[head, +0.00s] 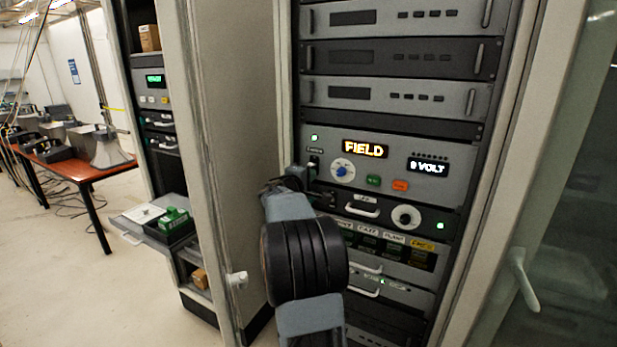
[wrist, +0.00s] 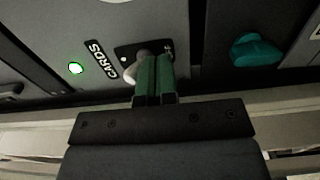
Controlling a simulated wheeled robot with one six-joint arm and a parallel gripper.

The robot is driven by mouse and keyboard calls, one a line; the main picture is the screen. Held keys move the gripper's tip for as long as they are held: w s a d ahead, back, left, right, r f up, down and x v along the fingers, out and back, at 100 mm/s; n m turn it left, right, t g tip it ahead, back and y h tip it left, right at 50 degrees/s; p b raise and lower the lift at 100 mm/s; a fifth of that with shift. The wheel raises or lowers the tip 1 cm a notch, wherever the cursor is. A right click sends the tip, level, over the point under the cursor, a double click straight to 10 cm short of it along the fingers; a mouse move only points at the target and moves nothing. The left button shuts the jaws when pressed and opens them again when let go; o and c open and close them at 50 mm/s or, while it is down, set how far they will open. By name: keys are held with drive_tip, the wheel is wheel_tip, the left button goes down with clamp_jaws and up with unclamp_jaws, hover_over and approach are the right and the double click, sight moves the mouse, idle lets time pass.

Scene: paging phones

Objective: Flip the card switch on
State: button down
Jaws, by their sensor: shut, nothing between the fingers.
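The card switch (wrist: 131,70) is a small pale metal lever on a dark plate, beside a label reading "CARDS". In the wrist view it stands just left of my gripper's green fingertips (wrist: 154,78), which partly cover it. The fingers are together with nothing between them; they look close against the lever, but I cannot tell if they touch it. A lamp (wrist: 75,68) by the label is lit green-white. In the head view the lit lamp (head: 314,138) and label sit at the panel's upper left, and my gripper (head: 306,172) is just below them, mostly hidden by my wrist.
The panel also has an amber "FIELD" display (head: 365,149), a "9 VOLT" display (head: 428,167), a blue-centred dial (head: 342,171), and green (head: 373,181) and orange (head: 400,185) buttons. An open cabinet door (head: 225,130) stands close on the left. A drawer with a white handle (head: 355,208) lies below.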

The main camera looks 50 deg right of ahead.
drive_tip(key=shift+f, duration=0.2)
drive_tip(key=shift+f+b, duration=0.5)
drive_tip(key=shift+b, duration=0.5)
drive_tip(key=b+v, duration=0.4)
drive_tip(key=v, duration=0.4)
drive_tip(key=shift+b, duration=0.3)
drive_tip(key=shift+w, duration=0.1)
